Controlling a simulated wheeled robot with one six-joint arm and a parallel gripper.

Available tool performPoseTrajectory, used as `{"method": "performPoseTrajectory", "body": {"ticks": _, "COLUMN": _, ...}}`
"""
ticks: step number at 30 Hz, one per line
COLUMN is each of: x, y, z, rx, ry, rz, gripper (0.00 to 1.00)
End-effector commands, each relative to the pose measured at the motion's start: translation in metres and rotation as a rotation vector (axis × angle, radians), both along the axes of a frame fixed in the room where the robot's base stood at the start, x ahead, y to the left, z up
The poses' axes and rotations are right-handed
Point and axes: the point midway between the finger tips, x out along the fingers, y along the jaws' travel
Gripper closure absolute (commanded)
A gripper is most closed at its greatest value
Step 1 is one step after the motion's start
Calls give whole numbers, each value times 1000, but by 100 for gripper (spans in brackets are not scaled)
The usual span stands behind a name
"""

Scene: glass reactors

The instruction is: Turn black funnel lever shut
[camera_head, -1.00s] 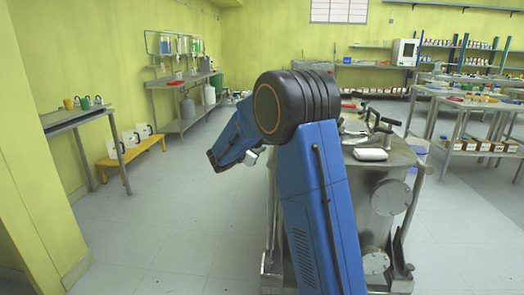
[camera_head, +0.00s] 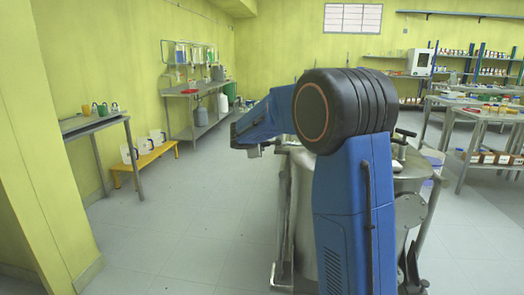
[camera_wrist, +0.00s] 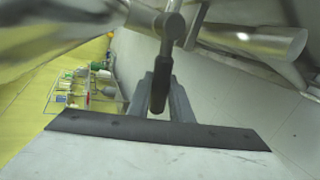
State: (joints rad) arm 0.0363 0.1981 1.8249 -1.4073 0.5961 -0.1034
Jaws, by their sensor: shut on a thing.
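The black funnel lever (camera_wrist: 159,92) shows in the wrist view as a dark handle hanging from a round metal stem (camera_wrist: 160,25). My gripper (camera_wrist: 161,100) has its two grey fingers on either side of the lever and is shut on it. In the head view my gripper (camera_head: 254,151) is small, at the left end of my blue arm, beside the steel vessel. I cannot make out the lever in the head view.
A large steel vessel (camera_head: 300,205) stands close behind my arm. A metal pipe (camera_wrist: 265,41) crosses the upper right of the wrist view. A side table (camera_head: 92,122) and yellow bench (camera_head: 146,160) stand at the left wall. The floor (camera_head: 200,230) between is clear.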

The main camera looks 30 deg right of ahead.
Motion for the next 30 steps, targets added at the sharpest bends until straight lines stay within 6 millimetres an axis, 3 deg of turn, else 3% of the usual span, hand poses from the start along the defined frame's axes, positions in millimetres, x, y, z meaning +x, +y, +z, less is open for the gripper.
{"method": "performPoseTrajectory", "body": {"ticks": 12, "x": 0, "y": 1, "z": 16, "rx": 166, "ry": -112, "rz": -1, "gripper": 100}}
{"method": "performPoseTrajectory", "body": {"ticks": 29, "x": 1, "y": 1, "z": 18, "rx": 192, "ry": -130, "rz": -1, "gripper": 100}}
{"method": "performPoseTrajectory", "body": {"ticks": 30, "x": 1, "y": 1, "z": 18, "rx": 192, "ry": -130, "rz": -1, "gripper": 79}}
